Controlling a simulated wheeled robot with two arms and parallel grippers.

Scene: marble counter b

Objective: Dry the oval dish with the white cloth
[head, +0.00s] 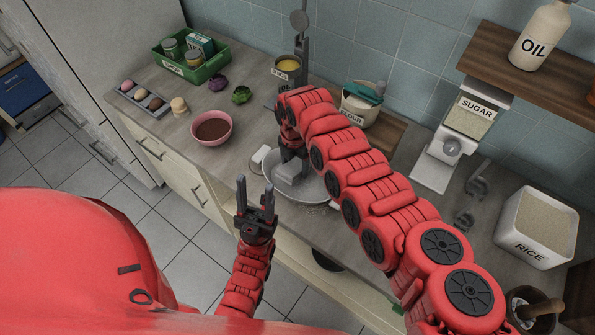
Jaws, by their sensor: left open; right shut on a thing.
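The oval dish (315,192) stands on the counter near its front edge, partly covered by my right arm. Its inside looks grey, with pale ends at left and right. My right gripper (292,152) reaches down into the dish from above. It is shut on a pale grey-looking folded piece, which appears to be the white cloth (285,172), low in the dish; whether it touches the dish floor is hard to tell. My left gripper (255,190) is open and empty, fingers upward, in front of the counter edge, left of the dish and apart from it.
A pink bowl (212,128), a green crate (190,68) and a tray of small balls (141,101) stand at the left. A flour container (358,105), sugar dispenser (455,135) and rice bin (534,228) stand at the back and right.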

